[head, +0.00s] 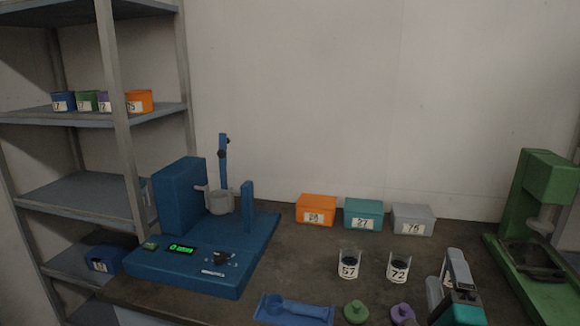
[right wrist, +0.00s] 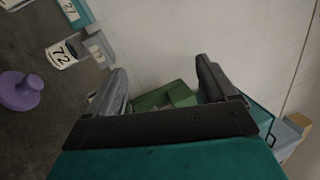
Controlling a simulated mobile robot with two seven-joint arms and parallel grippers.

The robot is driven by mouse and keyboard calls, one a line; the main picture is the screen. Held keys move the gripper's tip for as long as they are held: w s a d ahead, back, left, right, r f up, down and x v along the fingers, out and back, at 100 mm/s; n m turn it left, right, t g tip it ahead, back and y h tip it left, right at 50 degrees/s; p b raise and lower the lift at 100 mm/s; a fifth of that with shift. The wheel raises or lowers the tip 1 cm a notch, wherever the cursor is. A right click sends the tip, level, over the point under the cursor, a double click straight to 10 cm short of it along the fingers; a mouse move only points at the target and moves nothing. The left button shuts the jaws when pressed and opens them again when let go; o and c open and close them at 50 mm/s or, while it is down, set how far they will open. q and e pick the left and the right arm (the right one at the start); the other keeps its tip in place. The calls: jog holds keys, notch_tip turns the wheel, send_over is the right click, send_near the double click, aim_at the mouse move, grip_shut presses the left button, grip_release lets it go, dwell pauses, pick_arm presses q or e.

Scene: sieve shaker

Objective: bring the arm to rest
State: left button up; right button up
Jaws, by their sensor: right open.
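My right gripper (head: 456,262) is at the lower right of the head view, above the bench. In the right wrist view its two dark fingers (right wrist: 160,82) stand wide apart with nothing held between them. A green machine shows beyond the fingers. The blue sieve shaker (head: 185,270) stands on the bench left of centre, with a lit green display and a grey cup under its upright post. My left gripper is in neither view.
Clear cups labelled 57 (head: 349,266) and 72 (head: 397,268) stand left of my right gripper. Orange (head: 316,209), teal (head: 363,213) and grey (head: 413,218) boxes are behind them. A green press (head: 543,200) stands right. Green (head: 356,312) and purple (head: 402,314) knobbed pieces lie in front.

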jog(key=s+a+f+n+g+y, duration=0.2)
jog(key=s+a+f+n+y, duration=0.2)
jog(key=f+n, duration=0.35)
jog(key=s+a+f+n+g+y, duration=0.2)
jog(key=s+a+f+n+y, duration=0.15)
jog(key=a+f+n, duration=0.35)
jog(key=s+d+f+n+g+h, duration=0.1)
jog(key=s+f+n+g, duration=0.5)
jog(key=s+f+n, duration=0.4)
jog(key=s, duration=0.2)
jog(key=shift+s+f, duration=0.3)
jog(key=shift+f, duration=0.1)
